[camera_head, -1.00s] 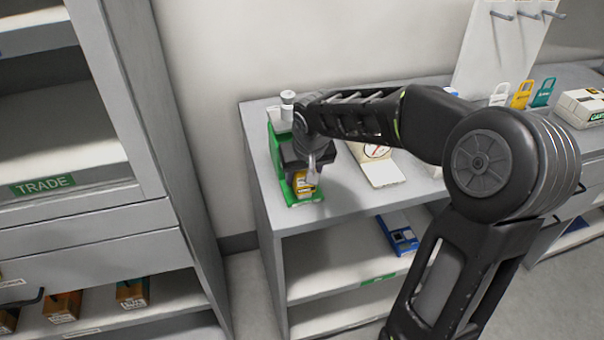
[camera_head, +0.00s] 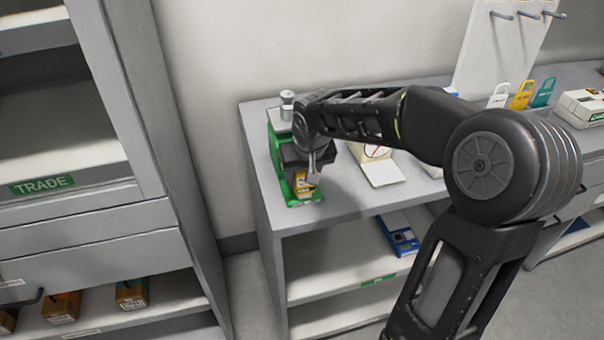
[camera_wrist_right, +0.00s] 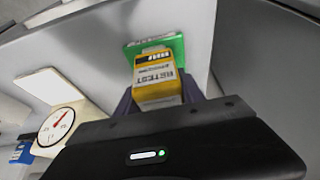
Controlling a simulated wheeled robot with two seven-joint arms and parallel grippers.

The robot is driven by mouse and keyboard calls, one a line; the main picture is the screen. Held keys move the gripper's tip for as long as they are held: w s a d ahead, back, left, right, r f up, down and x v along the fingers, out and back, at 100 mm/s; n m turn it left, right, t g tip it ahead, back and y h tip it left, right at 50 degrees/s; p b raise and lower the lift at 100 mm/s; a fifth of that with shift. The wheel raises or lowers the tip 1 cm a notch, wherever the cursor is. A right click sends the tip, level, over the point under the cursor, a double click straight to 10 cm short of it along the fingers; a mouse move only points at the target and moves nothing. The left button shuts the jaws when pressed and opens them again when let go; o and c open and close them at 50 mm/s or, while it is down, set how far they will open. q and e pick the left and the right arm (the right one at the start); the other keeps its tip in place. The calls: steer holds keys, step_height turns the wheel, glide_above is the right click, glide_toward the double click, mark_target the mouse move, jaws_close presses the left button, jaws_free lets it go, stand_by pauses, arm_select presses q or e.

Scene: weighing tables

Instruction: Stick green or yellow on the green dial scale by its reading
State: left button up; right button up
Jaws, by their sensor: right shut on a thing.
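The green dial scale (camera_head: 275,152) stands at the left end of the grey table, with a grey metal weight (camera_head: 287,97) on its top. Its dial is hidden behind my right arm and gripper, so I cannot read it. My right gripper (camera_head: 308,181) is at the scale's front end, shut on a yellow block (camera_head: 303,194). In the right wrist view the yellow block (camera_wrist_right: 158,82) has a white label reading RETEST and sits between the fingers, with the scale's green part (camera_wrist_right: 172,45) right behind its far end. I cannot tell whether they touch. My left gripper is out of view.
A cream dial scale (camera_head: 382,172) stands to the right on the same table; its red needle shows in the right wrist view (camera_wrist_right: 58,124). A blue device (camera_head: 399,236) lies on the shelf below. Coloured tags (camera_head: 522,95) and a white box (camera_head: 582,108) are further right.

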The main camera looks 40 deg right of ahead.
steer(key=shift+r+p, duration=2.3)
steer(key=shift+r, duration=1.2)
steer(key=shift+w, duration=0.25)
steer(key=shift+n, duration=0.7)
steer(key=w+a+f, duration=0.1)
steer(key=a, duration=0.1)
steer(key=a+f, duration=0.2)
steer(key=a, duration=0.1)
steer(key=w+a+f, duration=0.1)
steer(key=a+f, duration=0.1)
steer(key=a, duration=0.1)
steer(key=shift+w+a+f, duration=0.1)
steer(key=shift+w, duration=0.25)
steer(key=a+f+n+y, duration=0.1)
steer(key=a+f+n, duration=0.1)
steer(key=a, duration=0.7)
steer(key=shift+a+f, duration=0.2)
steer(key=shift+f, duration=0.45)
